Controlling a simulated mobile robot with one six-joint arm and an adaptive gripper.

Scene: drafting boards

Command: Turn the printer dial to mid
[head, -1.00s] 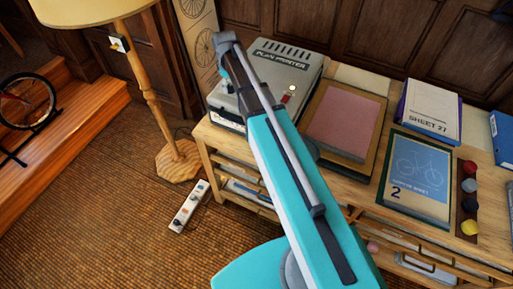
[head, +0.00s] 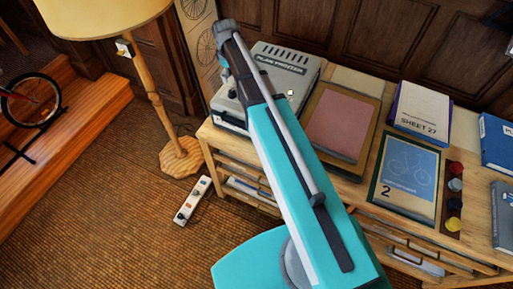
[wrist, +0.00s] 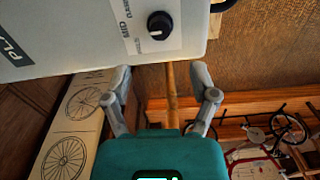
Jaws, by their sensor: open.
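The plan printer (head: 290,62) is a grey box at the back left of the wooden bench in the head view. Its pale face fills the top of the wrist view (wrist: 60,25). The black round dial (wrist: 160,25) sits there on a white label panel, with "MID" printed to its left. A white mark on the dial points toward the lower side in the wrist view, away from "MID". My gripper (wrist: 161,78) is open and empty, its two fingers apart below the dial and not touching it. In the head view my arm hides the dial.
A pink-topped board (head: 338,122) lies right of the printer, then a blue drawing board (head: 408,180) and a "SHEET 27" box (head: 421,108). A floor lamp (head: 158,100) stands left of the bench. A power strip (head: 193,200) lies on the floor.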

